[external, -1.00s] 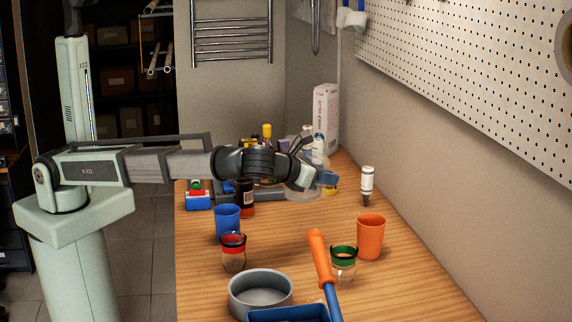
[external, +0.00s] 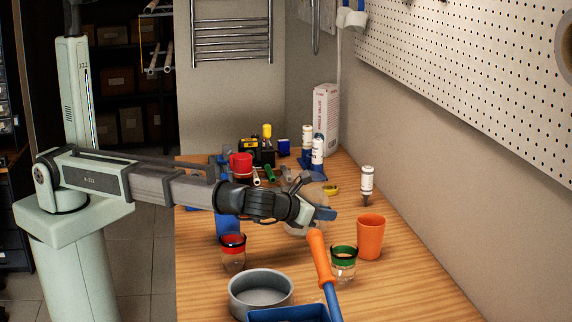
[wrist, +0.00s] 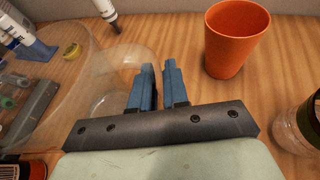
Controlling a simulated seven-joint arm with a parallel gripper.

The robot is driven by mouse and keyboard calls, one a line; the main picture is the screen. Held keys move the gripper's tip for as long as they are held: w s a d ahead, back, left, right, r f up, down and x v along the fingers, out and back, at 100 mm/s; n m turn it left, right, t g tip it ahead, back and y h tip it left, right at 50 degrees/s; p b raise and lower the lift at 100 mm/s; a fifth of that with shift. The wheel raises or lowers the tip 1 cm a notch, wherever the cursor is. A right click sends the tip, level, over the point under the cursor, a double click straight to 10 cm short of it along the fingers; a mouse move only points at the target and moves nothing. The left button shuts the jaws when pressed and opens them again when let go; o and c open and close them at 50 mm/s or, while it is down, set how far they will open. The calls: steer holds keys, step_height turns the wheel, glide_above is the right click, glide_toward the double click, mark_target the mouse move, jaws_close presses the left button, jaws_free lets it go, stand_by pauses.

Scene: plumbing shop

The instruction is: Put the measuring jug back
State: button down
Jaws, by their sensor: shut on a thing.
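The measuring jug is a clear, see-through vessel; in the wrist view (wrist: 85,78) it fills the left side, beside and beyond my fingers. My gripper (wrist: 160,68) is shut on it, with the two blue fingers close together near its clear handle side. In the external view my gripper (external: 325,213) is over the middle of the bench, left of the orange cup. The jug is mostly hidden there behind my wrist, with only faint clear edges showing. I cannot tell whether its base touches the bench.
Near the gripper stand an orange cup (external: 370,238), a green-rimmed glass (external: 343,264), an orange-handled tool (external: 321,257) and a red-rimmed glass (external: 233,256). A grey round pan (external: 260,293) is in front. A blue cup (external: 227,226) is partly hidden. Bottles and tools crowd the back.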

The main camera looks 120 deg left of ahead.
steer(key=shift+f, duration=0.35)
steer(key=c, duration=1.1)
jaws_free()
steer(key=shift+f, duration=0.15)
steer(key=shift+r, duration=0.2)
steer(key=v, duration=1.2)
